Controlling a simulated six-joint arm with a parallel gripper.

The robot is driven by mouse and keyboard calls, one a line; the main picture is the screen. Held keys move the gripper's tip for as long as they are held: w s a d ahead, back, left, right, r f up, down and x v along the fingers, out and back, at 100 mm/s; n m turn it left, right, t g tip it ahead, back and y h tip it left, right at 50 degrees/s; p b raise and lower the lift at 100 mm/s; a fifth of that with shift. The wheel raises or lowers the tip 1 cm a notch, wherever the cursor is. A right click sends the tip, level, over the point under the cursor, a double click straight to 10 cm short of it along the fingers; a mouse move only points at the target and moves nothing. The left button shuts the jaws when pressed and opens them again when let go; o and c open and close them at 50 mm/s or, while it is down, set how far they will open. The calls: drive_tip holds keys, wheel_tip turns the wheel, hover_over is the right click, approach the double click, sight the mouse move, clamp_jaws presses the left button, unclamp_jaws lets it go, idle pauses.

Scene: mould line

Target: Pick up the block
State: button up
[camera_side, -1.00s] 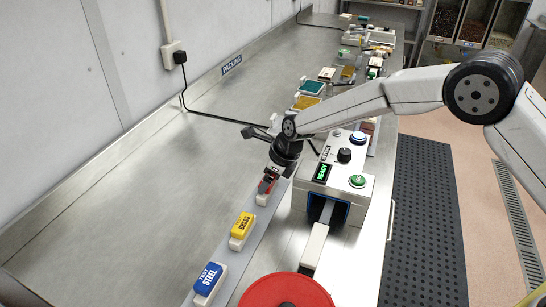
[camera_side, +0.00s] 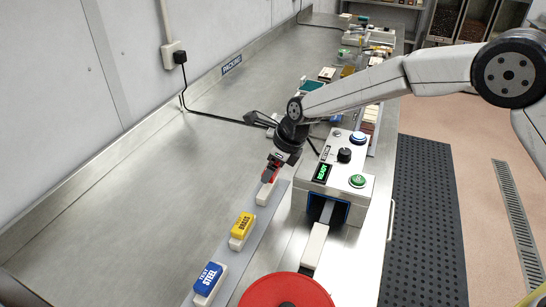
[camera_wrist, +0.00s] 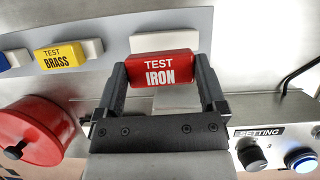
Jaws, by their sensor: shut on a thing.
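The red block marked TEST IRON (camera_wrist: 160,68) is between the two fingers of my gripper (camera_wrist: 163,85) in the wrist view. My gripper is shut on it. In the side view my gripper (camera_side: 269,172) holds the red block above a white rest (camera_side: 264,194) on the grey strip, with a small gap below. A yellow block marked TEST BRASS (camera_side: 243,224) and a blue block marked TEST STEEL (camera_side: 209,278) sit on white rests nearer the camera on the same strip.
A machine with a READY display (camera_side: 321,173), a knob and buttons stands right of the strip. A white bar (camera_side: 315,246) extends from its front opening. A round red lid (camera_side: 286,291) is at the front edge. The bench (camera_side: 150,210) to the left is clear.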

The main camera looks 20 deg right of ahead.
drive_tip(key=s+d+r, duration=0.4)
drive_tip(key=s+r, duration=0.4)
drive_tip(key=s, duration=0.4)
drive_tip(key=shift+d+r, duration=0.2)
idle(0.5)
drive_tip(key=s+f, duration=0.2)
drive_tip(key=s+a+f, duration=0.1)
drive_tip(key=s+f, duration=0.1)
drive_tip(key=s+a+f, duration=0.1)
drive_tip(key=s+f, duration=0.1)
drive_tip(key=shift+s+a, duration=0.1)
drive_tip(key=shift+s, duration=0.3)
drive_tip(key=shift+f, duration=0.1)
drive_tip(key=shift+f, duration=2.95)
